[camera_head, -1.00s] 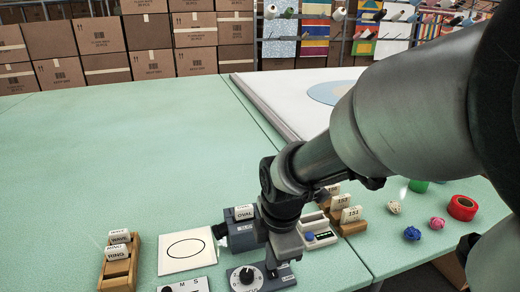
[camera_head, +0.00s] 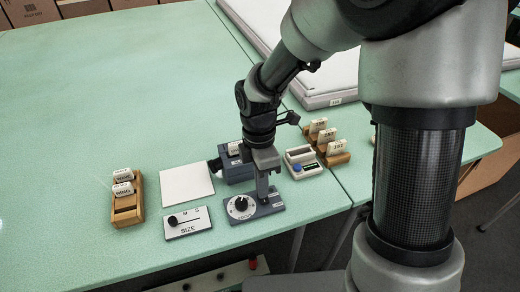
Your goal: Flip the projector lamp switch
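The projector (camera_head: 236,170) is a dark grey box with a white slide tile (camera_head: 234,148) in its top and its lens facing left. A white card (camera_head: 187,184) lies left of it, blank, with no outline on it. In front is a grey control box (camera_head: 240,208) with a round white dial marked FOCUS. My gripper (camera_head: 262,198) points down over the right part of this box, its fingertips at or just above the top. The fingers show as one narrow column and look shut, with nothing held. The lamp switch cannot be made out; my gripper may be hiding it.
A SIZE slider panel (camera_head: 188,223) lies at front left, beside a wooden slide rack (camera_head: 127,203). A pale device with a blue button (camera_head: 304,163) and a numbered-tile rack (camera_head: 328,145) stand to the right. The table's left side is clear.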

